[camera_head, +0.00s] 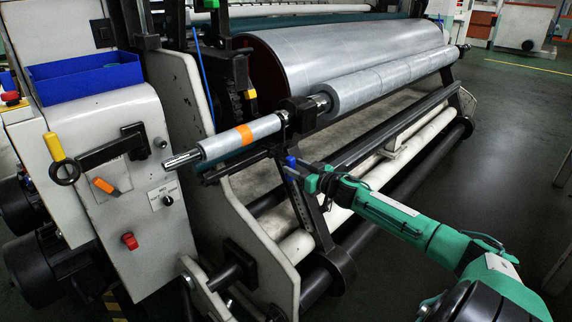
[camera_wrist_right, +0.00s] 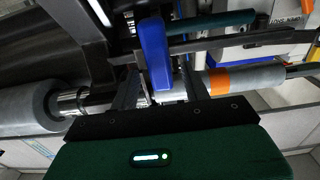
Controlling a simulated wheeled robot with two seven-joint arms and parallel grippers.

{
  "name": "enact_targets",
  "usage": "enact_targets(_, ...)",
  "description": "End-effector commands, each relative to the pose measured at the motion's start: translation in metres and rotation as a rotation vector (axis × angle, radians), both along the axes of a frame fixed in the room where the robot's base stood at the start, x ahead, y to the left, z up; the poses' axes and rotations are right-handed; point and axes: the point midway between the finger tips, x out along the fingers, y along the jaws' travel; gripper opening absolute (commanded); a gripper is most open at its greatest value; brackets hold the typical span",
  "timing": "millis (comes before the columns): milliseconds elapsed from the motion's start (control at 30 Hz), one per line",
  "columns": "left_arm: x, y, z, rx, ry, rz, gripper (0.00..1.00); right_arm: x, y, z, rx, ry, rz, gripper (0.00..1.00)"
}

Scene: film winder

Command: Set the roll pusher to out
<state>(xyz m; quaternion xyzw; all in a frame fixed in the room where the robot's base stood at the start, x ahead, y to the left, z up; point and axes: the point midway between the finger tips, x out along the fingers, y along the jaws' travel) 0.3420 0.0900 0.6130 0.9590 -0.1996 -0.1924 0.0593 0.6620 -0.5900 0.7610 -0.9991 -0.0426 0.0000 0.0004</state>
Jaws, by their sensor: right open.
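A small blue handle (camera_head: 291,161) sits at the upper end of a dark lever, below the black bracket of the roll shaft. I cannot tell for certain whether it belongs to the roll pusher. My right gripper (camera_head: 298,174) is open, right at this handle. In the right wrist view, the blue handle (camera_wrist_right: 155,55) stands upright between the dark fingers of the right gripper (camera_wrist_right: 162,88); I cannot tell whether they touch it. A black knob (camera_head: 168,200) on a small label plate is on the grey machine panel; its lettering is unreadable. My left gripper is out of view.
A thin roll with an orange band (camera_head: 244,134) sticks out left of the bracket, close above the gripper. The large film roll (camera_head: 340,60) is behind it. A blue tray (camera_head: 85,78) and a yellow-handled crank (camera_head: 55,148) are at left. Open floor (camera_head: 500,150) lies at right.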

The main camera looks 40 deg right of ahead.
Motion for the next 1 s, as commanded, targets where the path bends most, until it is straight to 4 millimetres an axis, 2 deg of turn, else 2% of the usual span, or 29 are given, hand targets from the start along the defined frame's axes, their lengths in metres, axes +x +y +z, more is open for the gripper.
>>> enact_targets(500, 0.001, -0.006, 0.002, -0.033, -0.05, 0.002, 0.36, 0.042, 0.004, 0.0, 0.0, -0.001, 0.0, 0.47)
enact_targets(1000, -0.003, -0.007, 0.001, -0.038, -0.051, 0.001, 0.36, 0.048, 0.005, 0.0, 0.0, 0.0, 0.0, 0.45)
